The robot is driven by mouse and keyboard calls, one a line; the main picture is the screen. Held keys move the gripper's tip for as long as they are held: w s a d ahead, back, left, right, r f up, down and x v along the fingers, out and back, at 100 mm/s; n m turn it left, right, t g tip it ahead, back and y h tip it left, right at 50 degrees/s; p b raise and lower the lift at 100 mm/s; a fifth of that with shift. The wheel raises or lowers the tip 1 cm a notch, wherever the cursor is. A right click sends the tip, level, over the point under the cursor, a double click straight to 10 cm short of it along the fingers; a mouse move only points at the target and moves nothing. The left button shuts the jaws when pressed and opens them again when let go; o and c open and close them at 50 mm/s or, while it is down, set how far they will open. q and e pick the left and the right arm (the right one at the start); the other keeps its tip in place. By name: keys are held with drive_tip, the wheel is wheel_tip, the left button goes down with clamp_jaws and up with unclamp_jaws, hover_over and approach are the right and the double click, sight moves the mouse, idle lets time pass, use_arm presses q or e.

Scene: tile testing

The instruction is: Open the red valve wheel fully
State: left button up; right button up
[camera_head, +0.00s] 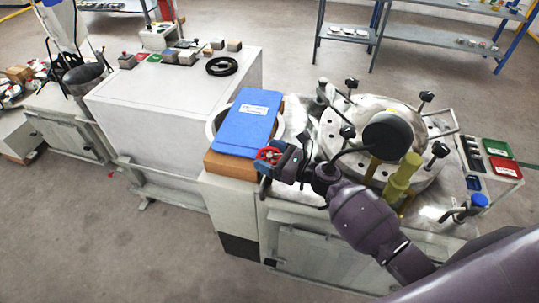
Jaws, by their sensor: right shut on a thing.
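The red valve wheel (268,155) shows at the front left of the metal test rig, just below the blue folder. My right gripper (276,159) is at the wheel and shut on it, coming from the right. The gripper body hides part of the wheel's right side, and the fingertips are small and hard to make out. My left gripper is not in view.
A blue folder (247,122) with a white label lies over a wooden block (231,165) and a white round container. The rig's round plate (368,187) carries several black knobs. A white cabinet (174,95) with small items stands to the left. Red and green trays (503,166) are at right.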

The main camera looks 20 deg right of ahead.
drive_tip(key=o, duration=0.9)
drive_tip(key=shift+c, duration=0.2)
drive_tip(key=v, duration=0.7)
drive_tip(key=shift+s+d, duration=0.2)
